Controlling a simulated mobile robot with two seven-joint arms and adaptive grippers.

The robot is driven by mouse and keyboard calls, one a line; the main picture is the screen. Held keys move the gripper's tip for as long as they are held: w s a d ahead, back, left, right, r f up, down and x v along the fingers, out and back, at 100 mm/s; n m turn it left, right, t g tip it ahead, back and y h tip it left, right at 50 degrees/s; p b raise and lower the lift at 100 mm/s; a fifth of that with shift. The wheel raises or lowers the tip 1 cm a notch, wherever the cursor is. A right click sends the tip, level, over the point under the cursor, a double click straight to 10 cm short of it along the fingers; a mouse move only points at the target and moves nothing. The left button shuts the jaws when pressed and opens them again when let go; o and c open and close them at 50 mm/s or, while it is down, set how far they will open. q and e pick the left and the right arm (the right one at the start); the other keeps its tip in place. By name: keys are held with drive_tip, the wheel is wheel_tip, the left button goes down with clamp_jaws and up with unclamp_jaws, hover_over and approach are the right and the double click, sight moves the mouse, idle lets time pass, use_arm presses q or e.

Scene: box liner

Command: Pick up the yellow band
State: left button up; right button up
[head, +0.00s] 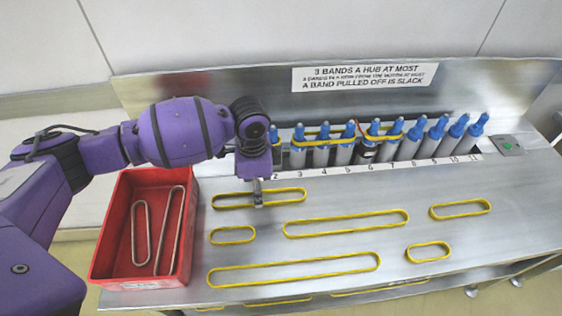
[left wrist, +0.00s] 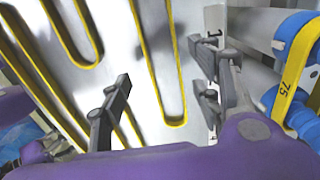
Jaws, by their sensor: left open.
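Several yellow bands lie flat on the metal bench in the head view. One yellow band (head: 232,207) lies under my left gripper (head: 258,199), nearest the row of hubs. Others are a long yellow band (head: 345,235), a longer one in front (head: 294,284), and small ones at the left (head: 232,243) and right (head: 428,261). My left gripper is open and points down, its fingers hiding part of the band below. In the left wrist view, the rounded end of a yellow band (left wrist: 176,123) shows between the open fingers (left wrist: 165,95). Contact cannot be told.
A row of grey, blue-topped hubs (head: 409,147) stands behind the bands; some carry yellow bands. A red bin (head: 104,245) at the left holds two grey-pink loops (head: 141,230). A sign (head: 364,77) is on the back panel. The bench's right side has free room.

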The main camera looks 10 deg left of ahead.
use_arm(q)
wheel_tip(320, 180, down, 3)
drive_tip(key=shift+w+a+r, duration=0.1)
drive_tip(key=shift+w, duration=0.05)
drive_tip(key=shift+f, duration=0.45)
drive_tip(key=c, duration=1.2)
use_arm(e)
drive_tip(key=shift+w+a+r, duration=0.1)
drive_tip(key=shift+w+r, duration=0.1)
drive_tip(key=shift+w, duration=0.35)
use_arm(q)
drive_tip(key=shift+w+r, duration=0.1)
drive_tip(key=shift+r, duration=0.6)
drive_tip(key=s+d+r, duration=0.3)
drive_tip(key=s+d+r+p, duration=0.1)
drive_tip(key=s+d+r, duration=0.2)
drive_tip(key=s+r, duration=0.1)
drive_tip(key=s+d+r, duration=0.3)
drive_tip(key=s+r, duration=0.1)
drive_tip(key=shift+r, duration=0.25)
use_arm(e)
drive_tip(key=shift+w+a+r, duration=0.15)
drive_tip(key=shift+w+r, duration=0.1)
drive_tip(key=shift+r, duration=0.2)
drive_tip(key=shift+w+a+r, duration=0.15)
drive_tip(key=shift+w+r, duration=0.05)
drive_tip(key=shift+r, duration=0.2)
